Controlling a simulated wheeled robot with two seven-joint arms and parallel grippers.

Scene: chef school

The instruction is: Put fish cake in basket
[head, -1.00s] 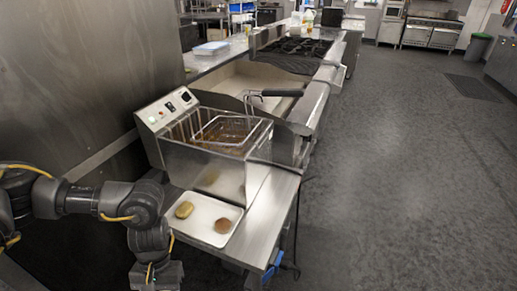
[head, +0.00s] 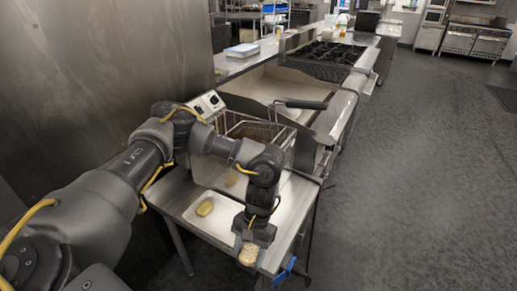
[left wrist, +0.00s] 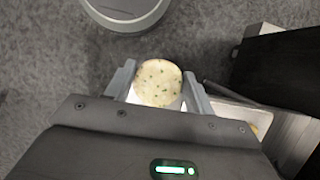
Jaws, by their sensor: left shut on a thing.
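My left gripper (head: 249,243) is shut on a round, pale fish cake (head: 249,257), at the front edge of the fryer table. In the left wrist view the fish cake (left wrist: 158,82) shows green specks and sits between the two fingers. The fryer basket (head: 240,122) is in the fryer behind my left forearm, which hides much of it; its handle (head: 303,104) points right. A second, yellowish piece (head: 204,208) lies on the white tray (head: 190,214). My right gripper is not in view.
The steel table (head: 291,215) carries the tray and the fryer. A griddle (head: 270,87) and a stove (head: 325,54) stand behind the fryer. A steel wall (head: 100,70) closes the left side. The floor at right is open.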

